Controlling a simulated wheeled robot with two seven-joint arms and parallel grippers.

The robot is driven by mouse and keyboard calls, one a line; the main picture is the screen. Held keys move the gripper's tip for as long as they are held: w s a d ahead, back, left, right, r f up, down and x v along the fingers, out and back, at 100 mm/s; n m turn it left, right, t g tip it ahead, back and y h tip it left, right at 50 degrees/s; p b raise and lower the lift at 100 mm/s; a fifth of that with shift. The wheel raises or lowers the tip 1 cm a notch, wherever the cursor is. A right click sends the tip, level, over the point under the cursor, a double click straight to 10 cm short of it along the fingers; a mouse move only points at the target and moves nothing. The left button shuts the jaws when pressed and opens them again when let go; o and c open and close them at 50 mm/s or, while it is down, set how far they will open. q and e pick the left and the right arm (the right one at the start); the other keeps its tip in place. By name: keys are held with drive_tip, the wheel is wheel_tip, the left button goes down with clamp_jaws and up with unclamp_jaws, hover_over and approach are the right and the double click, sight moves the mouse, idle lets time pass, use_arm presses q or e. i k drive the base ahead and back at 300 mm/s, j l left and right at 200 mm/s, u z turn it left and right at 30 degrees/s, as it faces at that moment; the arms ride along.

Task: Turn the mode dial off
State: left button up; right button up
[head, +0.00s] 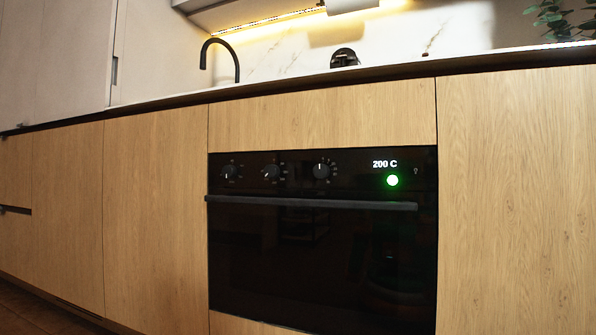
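A black built-in oven (320,255) is set in the wooden cabinet front, a little right of the middle in the head view. Its panel has three round dials in a row: a left dial (230,172), a middle dial (271,173) and a right dial (321,171). The labels are too small to read, so I cannot tell which is the mode dial. Neither gripper is in view.
A long dark handle bar (310,203) runs across the oven door below the dials. The door looks shut. Flat wooden fronts flank the oven. Above is a worktop with a black faucet (222,58). Nothing stands before the oven.

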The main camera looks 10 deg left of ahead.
sight(230, 171)
drive_tip(key=i+j+u, duration=0.1)
drive_tip(key=i, duration=0.35)
drive_tip(key=i+j, duration=0.2)
drive_tip(key=i, duration=0.2)
drive_tip(key=u, duration=0.05)
